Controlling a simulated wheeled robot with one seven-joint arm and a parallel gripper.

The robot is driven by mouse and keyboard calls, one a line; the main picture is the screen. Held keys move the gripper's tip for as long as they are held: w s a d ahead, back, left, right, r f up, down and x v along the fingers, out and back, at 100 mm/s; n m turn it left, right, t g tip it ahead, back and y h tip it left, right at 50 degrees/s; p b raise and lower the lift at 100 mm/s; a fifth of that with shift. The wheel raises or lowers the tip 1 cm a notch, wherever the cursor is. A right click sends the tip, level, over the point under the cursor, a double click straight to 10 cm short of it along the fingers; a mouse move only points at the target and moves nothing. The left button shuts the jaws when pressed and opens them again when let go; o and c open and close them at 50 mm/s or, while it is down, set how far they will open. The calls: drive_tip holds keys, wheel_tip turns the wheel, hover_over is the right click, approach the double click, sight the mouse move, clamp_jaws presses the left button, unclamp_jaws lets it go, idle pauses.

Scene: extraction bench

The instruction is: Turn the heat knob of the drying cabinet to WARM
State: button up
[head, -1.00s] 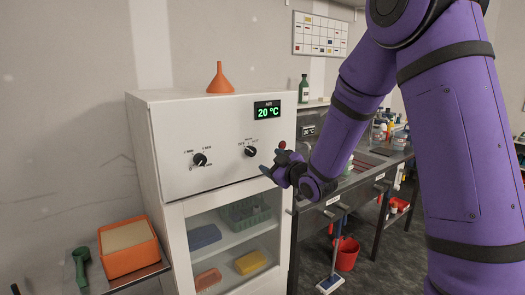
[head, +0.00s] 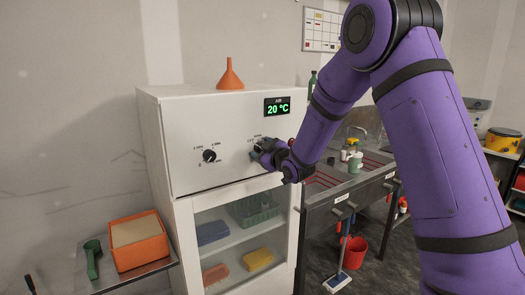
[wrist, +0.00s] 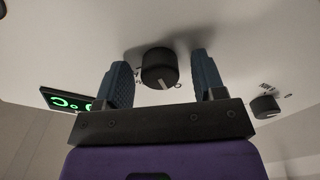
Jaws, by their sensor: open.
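The white drying cabinet (head: 235,150) stands ahead with two black knobs on its front panel. The left knob (head: 209,155) is clear of my arm. The right knob (wrist: 158,62) is mostly covered by my gripper (head: 264,152) in the head view. In the wrist view my open gripper (wrist: 161,78) has one finger on each side of this knob, with gaps visible. A pale pointer line on the knob points toward the bottom of the wrist picture. The dial labels are too small to read, so I cannot tell the setting.
A green-lit display (head: 277,106) above the right knob reads 20 °C. An orange funnel (head: 230,77) stands on the cabinet. A sink bench (head: 345,185) is to the right, with a red bucket (head: 353,252) and mop below. An orange box (head: 140,241) sits on a low table at left.

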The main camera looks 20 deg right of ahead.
drive_tip(key=c, duration=0.9)
drive_tip(key=shift+m, duration=4.4)
drive_tip(key=o, duration=0.9)
